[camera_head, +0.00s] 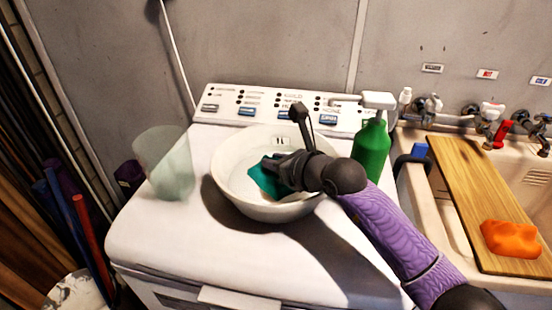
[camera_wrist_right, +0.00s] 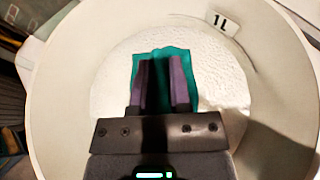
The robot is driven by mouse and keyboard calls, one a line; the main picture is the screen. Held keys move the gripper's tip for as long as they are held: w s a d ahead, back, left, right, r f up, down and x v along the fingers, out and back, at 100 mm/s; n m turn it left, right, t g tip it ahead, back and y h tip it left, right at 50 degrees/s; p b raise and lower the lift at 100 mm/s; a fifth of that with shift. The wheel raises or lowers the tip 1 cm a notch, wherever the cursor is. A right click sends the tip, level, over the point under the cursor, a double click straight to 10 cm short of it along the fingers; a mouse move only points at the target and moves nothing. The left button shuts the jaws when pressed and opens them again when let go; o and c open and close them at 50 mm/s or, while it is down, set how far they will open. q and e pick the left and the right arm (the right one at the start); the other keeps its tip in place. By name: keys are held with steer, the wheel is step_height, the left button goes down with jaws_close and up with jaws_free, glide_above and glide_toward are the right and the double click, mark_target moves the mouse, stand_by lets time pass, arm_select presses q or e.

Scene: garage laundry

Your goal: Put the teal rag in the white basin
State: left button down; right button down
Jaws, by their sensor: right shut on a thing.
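The white basin (camera_head: 238,205) stands on top of the white washing machine. In the right wrist view the basin (camera_wrist_right: 62,75) fills most of the picture, with a "1L" label on its wall and a white, foamy-looking surface inside. My right gripper (camera_head: 275,168) is over the basin and shut on the teal rag (camera_head: 262,183). The teal rag (camera_wrist_right: 160,55) shows around and between the two fingers of the gripper (camera_wrist_right: 160,80), inside the basin's outline. I cannot tell whether the rag touches the basin's inside. My left gripper is not in view.
A translucent cup (camera_head: 165,163) stands left of the basin on the washing machine (camera_head: 150,235). A green pump bottle (camera_head: 370,150) stands to the right, behind my right arm. Farther right, a wooden board (camera_head: 465,190) with an orange cloth-like thing (camera_head: 510,239) lies across the sink.

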steer(key=c, duration=0.6)
jaws_free()
steer(key=shift+r, duration=0.2)
steer(key=shift+s+d+r+p, duration=1.05)
steer(key=shift+s+r+p, duration=0.1)
steer(key=shift+s+r, duration=0.1)
steer(key=p+v, duration=0.1)
steer(key=v, duration=0.7)
steer(key=shift+s+d+f, duration=0.1)
steer(key=shift+s+d, duration=0.05)
steer(key=shift+s, duration=0.05)
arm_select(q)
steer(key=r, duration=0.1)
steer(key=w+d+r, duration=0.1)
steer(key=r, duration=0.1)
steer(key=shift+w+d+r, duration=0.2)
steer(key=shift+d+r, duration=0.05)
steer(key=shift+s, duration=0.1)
